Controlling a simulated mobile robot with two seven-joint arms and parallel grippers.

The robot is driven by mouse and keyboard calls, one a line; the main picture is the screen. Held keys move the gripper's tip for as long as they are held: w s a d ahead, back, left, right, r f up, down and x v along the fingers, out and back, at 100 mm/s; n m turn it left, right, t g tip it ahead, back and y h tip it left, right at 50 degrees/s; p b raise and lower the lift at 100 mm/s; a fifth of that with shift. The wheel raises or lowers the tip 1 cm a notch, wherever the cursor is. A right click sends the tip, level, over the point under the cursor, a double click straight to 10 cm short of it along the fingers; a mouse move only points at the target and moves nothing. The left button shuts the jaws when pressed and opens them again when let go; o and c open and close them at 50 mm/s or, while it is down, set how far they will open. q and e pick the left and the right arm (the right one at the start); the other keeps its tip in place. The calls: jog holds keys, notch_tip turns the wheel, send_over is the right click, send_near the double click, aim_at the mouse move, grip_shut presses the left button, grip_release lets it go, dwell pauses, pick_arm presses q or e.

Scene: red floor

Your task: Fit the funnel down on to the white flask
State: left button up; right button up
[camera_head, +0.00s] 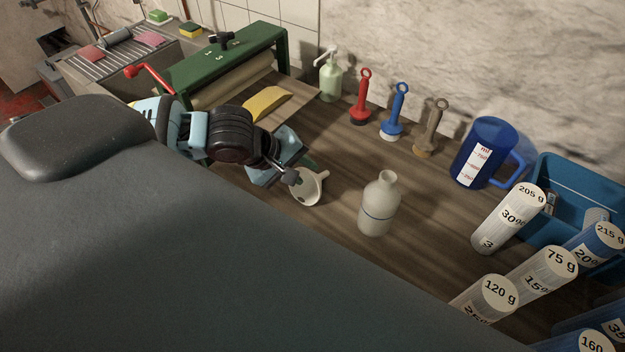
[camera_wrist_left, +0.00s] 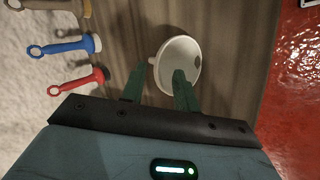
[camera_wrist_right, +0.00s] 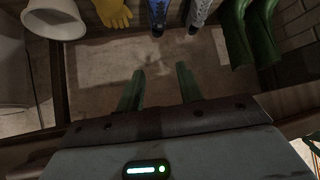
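The white flask (camera_head: 378,208), a pale bottle with a narrow neck and a thin blue line, stands upright on the wooden worktop. The pale funnel (camera_head: 309,190) is to its left, apart from it, wide mouth showing. My left gripper (camera_head: 294,178) is at the funnel's left side in the head view. In the left wrist view its fingers (camera_wrist_left: 157,78) are apart; one overlaps the mouth of the funnel (camera_wrist_left: 188,55), the other is outside its rim near a small tab. Contact cannot be told. My right gripper (camera_wrist_right: 159,80) is open and empty, seen only in its wrist view.
Red, blue and brown-handled tools (camera_head: 393,112) and a soap bottle (camera_head: 330,77) stand along the wall. A blue jug (camera_head: 482,152), blue bin (camera_head: 560,180) and labelled tubes (camera_head: 508,218) are at right. A green roller press (camera_head: 215,70) is behind my left arm.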

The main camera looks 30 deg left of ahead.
aim_at(309, 172)
pick_arm(q)
jog(key=x, duration=0.3)
jog(key=shift+w+f, duration=0.25)
pick_arm(e)
jog(key=shift+f, duration=0.1)
pick_arm(q)
grip_shut()
pick_arm(e)
jog(key=shift+s+f, duration=0.1)
